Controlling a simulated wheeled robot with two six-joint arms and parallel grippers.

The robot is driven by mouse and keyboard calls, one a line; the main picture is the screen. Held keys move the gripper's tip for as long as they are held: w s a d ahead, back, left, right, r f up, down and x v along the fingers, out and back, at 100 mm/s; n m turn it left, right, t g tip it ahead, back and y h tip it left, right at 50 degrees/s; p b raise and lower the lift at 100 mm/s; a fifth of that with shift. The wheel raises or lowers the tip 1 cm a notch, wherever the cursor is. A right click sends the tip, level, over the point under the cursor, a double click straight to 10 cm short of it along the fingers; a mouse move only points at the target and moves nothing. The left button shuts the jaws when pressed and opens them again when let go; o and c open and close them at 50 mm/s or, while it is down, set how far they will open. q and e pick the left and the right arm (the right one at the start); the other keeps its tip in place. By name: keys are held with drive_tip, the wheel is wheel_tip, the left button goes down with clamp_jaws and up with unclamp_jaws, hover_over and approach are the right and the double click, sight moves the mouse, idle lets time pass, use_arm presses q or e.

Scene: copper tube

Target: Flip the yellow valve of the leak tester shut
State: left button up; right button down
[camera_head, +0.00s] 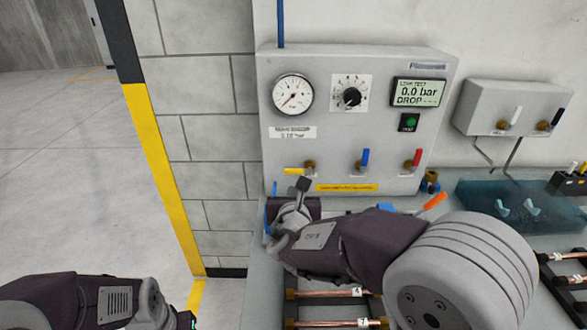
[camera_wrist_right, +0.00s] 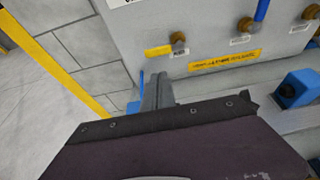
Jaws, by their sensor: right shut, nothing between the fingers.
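The leak tester (camera_head: 430,60) is a grey wall panel with a round gauge, a knob and a display reading "0.0 bar". Its yellow valve (camera_head: 294,171) is at the lower left, its lever lying level and pointing left from a brass body. It also shows in the right wrist view (camera_wrist_right: 158,51). My right gripper (camera_head: 303,184) is shut and empty, just below the yellow lever; in the wrist view its fingers (camera_wrist_right: 157,88) point up towards the valve, apparently apart from it. My left arm shows at the bottom left, but its fingers are out of frame.
A blue-handled valve (camera_head: 364,158) and a red-handled valve (camera_head: 416,158) stand upright to the right on the panel. A yellow label (camera_head: 346,188) lies below them. Copper tubes (camera_head: 335,293) lie on the bench under my right arm. A blue tray (camera_head: 500,208) is at the right.

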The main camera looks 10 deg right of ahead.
sight(299, 171)
use_arm(q)
drive_tip(key=shift+s+a+f, duration=0.1)
drive_tip(key=shift+s, duration=0.35)
use_arm(e)
drive_tip(key=x, duration=0.9)
drive_tip(key=shift+r, duration=0.1)
use_arm(q)
drive_tip(key=shift+f+b, duration=0.15)
drive_tip(key=shift+b, duration=0.2)
